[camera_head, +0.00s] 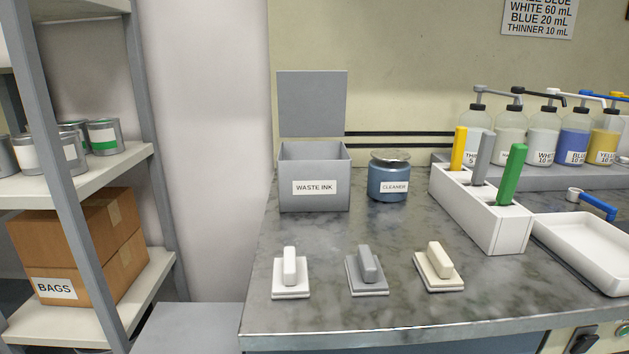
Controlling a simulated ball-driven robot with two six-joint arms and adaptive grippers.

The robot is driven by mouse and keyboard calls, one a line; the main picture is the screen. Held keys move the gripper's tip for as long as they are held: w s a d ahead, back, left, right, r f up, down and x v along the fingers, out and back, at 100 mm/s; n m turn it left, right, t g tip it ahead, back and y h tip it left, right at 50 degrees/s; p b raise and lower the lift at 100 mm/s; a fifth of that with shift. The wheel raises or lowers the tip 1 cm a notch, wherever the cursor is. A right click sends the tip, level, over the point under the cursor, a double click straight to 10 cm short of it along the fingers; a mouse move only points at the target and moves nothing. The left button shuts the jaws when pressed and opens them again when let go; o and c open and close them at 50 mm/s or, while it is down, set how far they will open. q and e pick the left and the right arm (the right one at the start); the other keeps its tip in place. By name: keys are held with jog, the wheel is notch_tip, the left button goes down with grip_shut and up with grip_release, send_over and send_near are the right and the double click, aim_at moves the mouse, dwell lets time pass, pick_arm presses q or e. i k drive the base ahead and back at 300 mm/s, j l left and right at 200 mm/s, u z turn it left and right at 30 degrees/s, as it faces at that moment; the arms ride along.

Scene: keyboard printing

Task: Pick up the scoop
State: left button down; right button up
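I cannot make out a thing that is clearly a scoop. A white holder (482,219) on the counter has three upright handles in it: yellow (459,148), grey (481,160) and green (514,174); their lower ends are hidden inside, so I cannot tell what tools they are. Neither of my grippers shows in the head view.
An open grey WASTE INK bin (316,199) and a lidded CLEANER jar (389,181) stand at the back of the counter (340,316). Three handled blocks, white (290,272), grey (367,271) and cream (438,268), sit in front. Pump bottles (543,135) line the back right.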

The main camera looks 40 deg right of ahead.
aim_at(574, 195)
jog(key=z, duration=2.7)
